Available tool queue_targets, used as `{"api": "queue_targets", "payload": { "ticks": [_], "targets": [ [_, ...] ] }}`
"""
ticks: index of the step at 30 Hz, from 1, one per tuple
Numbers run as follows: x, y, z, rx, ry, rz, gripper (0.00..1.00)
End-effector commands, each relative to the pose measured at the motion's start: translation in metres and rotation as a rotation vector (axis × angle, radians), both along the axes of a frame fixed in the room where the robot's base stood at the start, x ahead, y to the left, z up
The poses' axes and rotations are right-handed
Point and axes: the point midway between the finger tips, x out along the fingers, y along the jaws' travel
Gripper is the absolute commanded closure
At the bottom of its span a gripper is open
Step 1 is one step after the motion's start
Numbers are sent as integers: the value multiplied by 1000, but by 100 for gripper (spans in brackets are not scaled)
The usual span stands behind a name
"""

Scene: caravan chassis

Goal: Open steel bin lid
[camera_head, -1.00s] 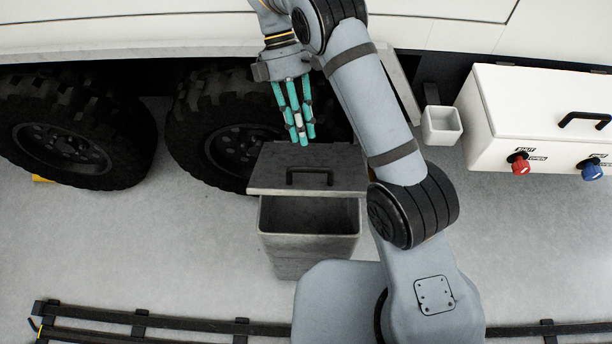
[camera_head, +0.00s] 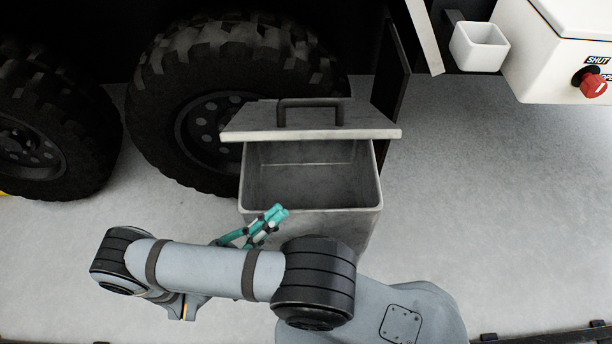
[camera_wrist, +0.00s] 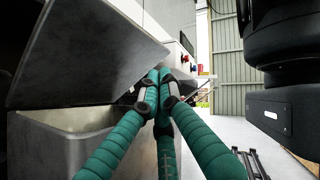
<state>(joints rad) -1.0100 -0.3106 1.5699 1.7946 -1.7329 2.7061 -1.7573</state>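The grey steel bin (camera_head: 312,222) stands on the floor in front of a large wheel, its hollow inside visible. Its lid (camera_head: 250,135) is raised at the back, with a dark handle (camera_head: 310,104) on it. In the wrist view, the lid (camera_wrist: 90,55) slants up over the bin (camera_wrist: 60,150) at the left. My gripper (camera_head: 278,211), with teal fingers, is low at the bin's front, apart from the lid. In the wrist view the fingertips (camera_wrist: 160,78) come together with nothing seen between them. My arm partly hides the gripper's base.
Black tyres (camera_head: 215,100) stand behind and left of the bin. A small white open box (camera_head: 480,46) and a white chest with a red knob (camera_head: 593,85) are at the upper right. The floor right of the bin is clear.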

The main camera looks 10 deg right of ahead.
Motion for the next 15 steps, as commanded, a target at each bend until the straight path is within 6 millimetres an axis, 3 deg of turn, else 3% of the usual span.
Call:
{"api": "queue_targets", "payload": {
  "ticks": [5, 15],
  "targets": [
    [6, -11, 13, -10, 0, 9, 100],
    [27, -62, 53, -7, 1, 3, 100]
  ]
}}
